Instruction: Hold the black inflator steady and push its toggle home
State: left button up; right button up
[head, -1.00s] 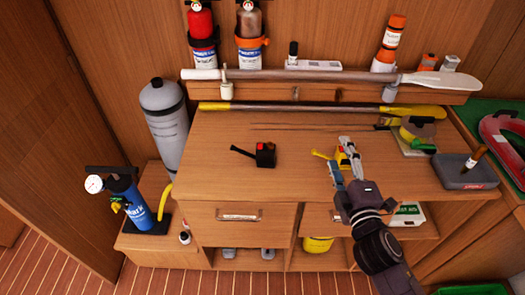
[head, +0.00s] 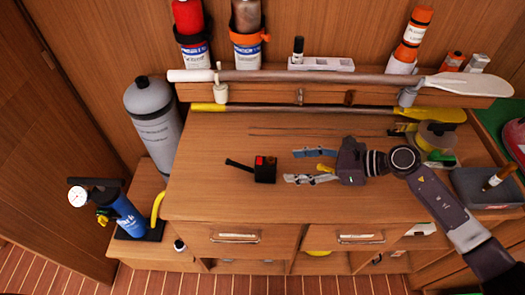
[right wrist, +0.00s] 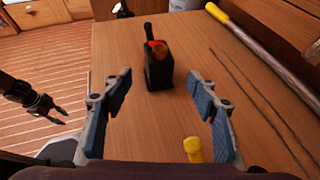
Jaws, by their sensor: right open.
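The black inflator (head: 265,169), a small black block with red and orange parts on top and a black lever pointing left, stands on the wooden worktop. It also shows in the right wrist view (right wrist: 159,70), upright beyond the fingertips. My right gripper (head: 296,166) is open just right of it, fingers pointing at it, not touching. In the right wrist view its blue-padded fingers (right wrist: 160,82) are spread and empty. My left gripper (right wrist: 48,112) shows small at the left of the right wrist view, fingers apart, away from the worktop; it is outside the head view.
A yellow lever (head: 326,168) shows beneath my right gripper; its body is hidden. Paddles (head: 300,109) lie along the back. A grey tray (head: 483,193) and a tape roll (head: 437,137) are at right. The worktop (head: 210,190) left and front of the inflator is clear.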

aim_at(269, 169)
jog(key=shift+w+d+f, duration=0.2)
jog(key=shift+d+f, duration=0.05)
jog(key=shift+f, duration=0.1)
jog(key=shift+s+a+n+h, duration=0.1)
jog(key=shift+n+h, duration=0.2)
jog(key=x, duration=0.4)
jog(key=shift+s+a, duration=0.2)
jog(key=shift+s, duration=0.15)
jog(key=b+x, duration=0.2)
jog(key=x, duration=0.2)
jog(key=shift+a+f, duration=0.1)
jog(key=shift+f, duration=0.05)
jog(key=shift+w+a+f+b, duration=0.15)
jog(key=shift+w+a+b, duration=0.05)
jog(key=shift+a+b, duration=0.15)
jog(key=shift+a, duration=0.1)
jog(key=c, duration=1.2)
pick_arm(q)
jog(key=f, duration=0.1)
jog(key=s+f, duration=0.1)
jog(key=shift+f, duration=0.35)
pick_arm(e)
jog(key=shift+o, duration=0.2)
